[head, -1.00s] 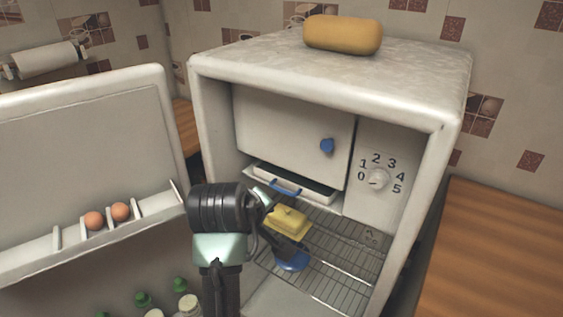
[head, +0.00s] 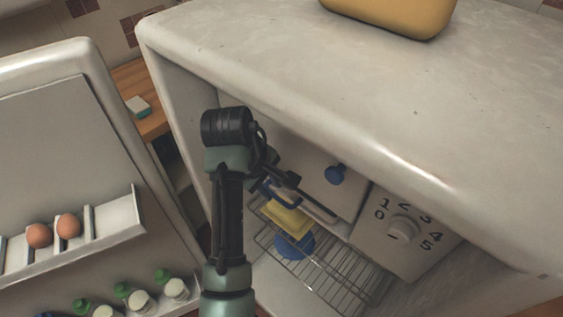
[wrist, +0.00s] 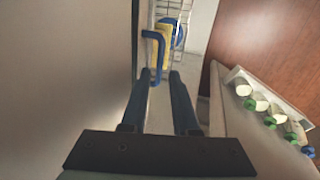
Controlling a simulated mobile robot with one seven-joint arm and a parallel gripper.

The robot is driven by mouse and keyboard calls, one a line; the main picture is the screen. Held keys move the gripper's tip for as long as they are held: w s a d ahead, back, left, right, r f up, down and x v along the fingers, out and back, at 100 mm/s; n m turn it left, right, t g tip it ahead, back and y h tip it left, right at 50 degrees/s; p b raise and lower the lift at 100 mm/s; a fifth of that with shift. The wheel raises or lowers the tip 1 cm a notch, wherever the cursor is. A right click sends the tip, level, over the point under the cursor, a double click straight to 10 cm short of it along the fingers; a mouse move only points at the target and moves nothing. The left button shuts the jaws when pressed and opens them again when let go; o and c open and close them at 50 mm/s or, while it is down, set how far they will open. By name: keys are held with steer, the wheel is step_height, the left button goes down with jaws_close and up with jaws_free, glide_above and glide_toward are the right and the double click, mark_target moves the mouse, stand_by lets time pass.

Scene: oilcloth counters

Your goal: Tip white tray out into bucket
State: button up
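The white tray sits under the small inner door of the fridge. In the head view mostly its blue handle (head: 279,194) shows, and my arm hides much of the rest. In the wrist view the blue handle (wrist: 158,50) stands at my fingertips, its lower end seemingly near the gap between them. My gripper (wrist: 160,78) is open, with a gap between its two dark fingers and nothing clearly held. I cannot tell whether the fingers touch the handle. No bucket shows in these views.
A yellow dish (head: 285,215) and a blue item (head: 294,246) are on the wire rack (head: 335,275) below. The inner door (head: 310,170) has a blue knob. The open fridge door (head: 45,140) at left holds eggs and bottles. A yellow object (head: 395,12) lies on top.

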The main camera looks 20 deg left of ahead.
mark_target(280, 199)
steer(key=shift+x, duration=3.7)
jaws_close()
steer(key=shift+c, duration=1.4)
jaws_free()
jaws_close()
